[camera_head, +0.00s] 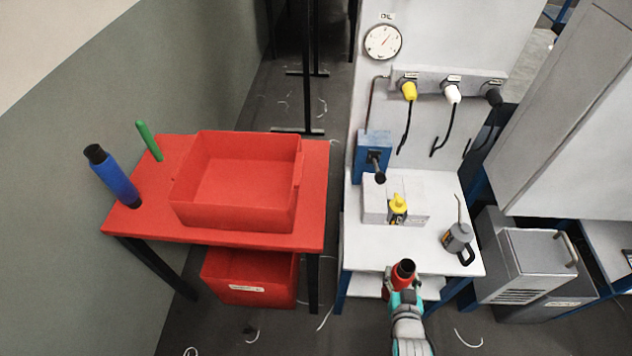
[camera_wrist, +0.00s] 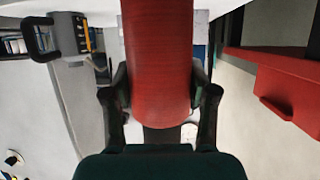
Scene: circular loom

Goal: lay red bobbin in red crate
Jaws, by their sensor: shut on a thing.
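The red bobbin (camera_head: 403,271) is held in my gripper (camera_head: 402,292), in front of the white bench. In the wrist view the red bobbin (camera_wrist: 157,60) fills the upper middle, between the two dark fingers of my gripper (camera_wrist: 160,100), which are shut on it. The red crate (camera_head: 236,207) stands on the red table (camera_head: 312,200), left of my gripper and well apart from it. The crate is open at the top and looks empty. Another red crate (camera_head: 235,277) sits below the table, partly hidden by the tabletop.
A blue bobbin (camera_head: 118,182) and a green rod (camera_head: 149,140) stand on the red table left of the crate. The white bench (camera_head: 440,262) holds an oil can (camera_head: 458,240) and a yellow-topped item (camera_head: 398,205). Floor shows between table and bench.

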